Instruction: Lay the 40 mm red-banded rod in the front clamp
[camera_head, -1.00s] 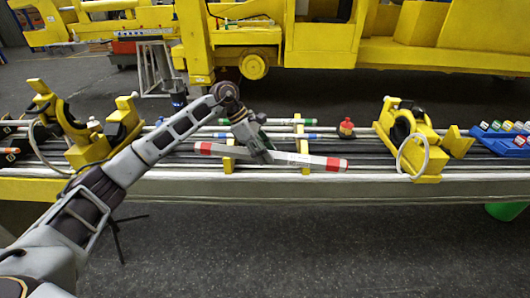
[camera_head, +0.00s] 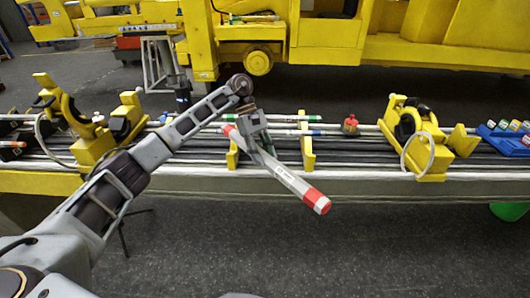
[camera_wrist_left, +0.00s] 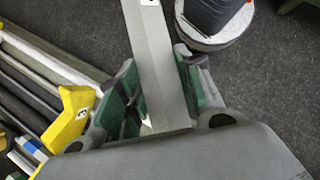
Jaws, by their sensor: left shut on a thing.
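The red-banded rod (camera_head: 285,176) is grey with a red band at each end. My left gripper (camera_head: 260,150) is shut on it near its middle and holds it above the rail bench. The rod slants, with its near red end (camera_head: 317,202) out past the bench's front edge. In the left wrist view the rod (camera_wrist_left: 155,60) runs between the green finger pads of the left gripper (camera_wrist_left: 152,95). Yellow clamps stand on the bench at left (camera_head: 92,145) and right (camera_head: 425,150); I cannot tell which is the front clamp. My right gripper is not in view.
Two yellow rests (camera_head: 306,140) stand on the bench near the held rod, with other banded rods behind. A red bottle (camera_head: 350,125) stands behind them. A blue tray (camera_head: 505,140) with coloured caps is at far right. The floor in front is clear.

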